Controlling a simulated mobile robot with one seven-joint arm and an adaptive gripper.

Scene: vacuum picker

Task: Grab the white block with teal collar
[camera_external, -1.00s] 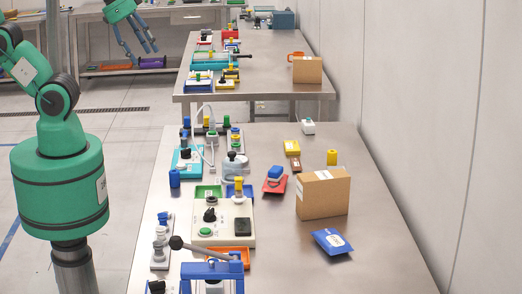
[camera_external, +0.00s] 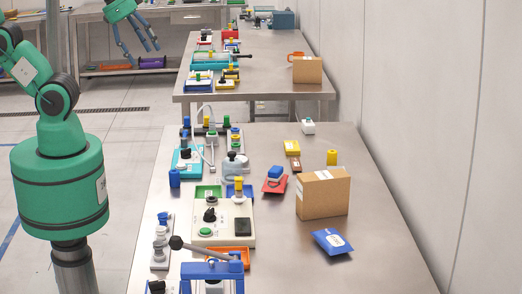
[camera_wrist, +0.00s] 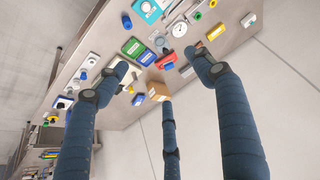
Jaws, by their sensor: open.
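A small white block with a green-teal part (camera_external: 308,127) stands at the far right of the near table in the external view. A small white block in the wrist view (camera_wrist: 248,20), near the table's upper right, may be the same one; its collar is too small to make out. My gripper (camera_external: 142,45) has blue fingers on a green palm and hangs at the upper left, well away from the block. In the wrist view my gripper's three fingers (camera_wrist: 158,76) are spread wide, open and empty, with nothing between them.
A wall (camera_external: 420,130) runs along the right.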

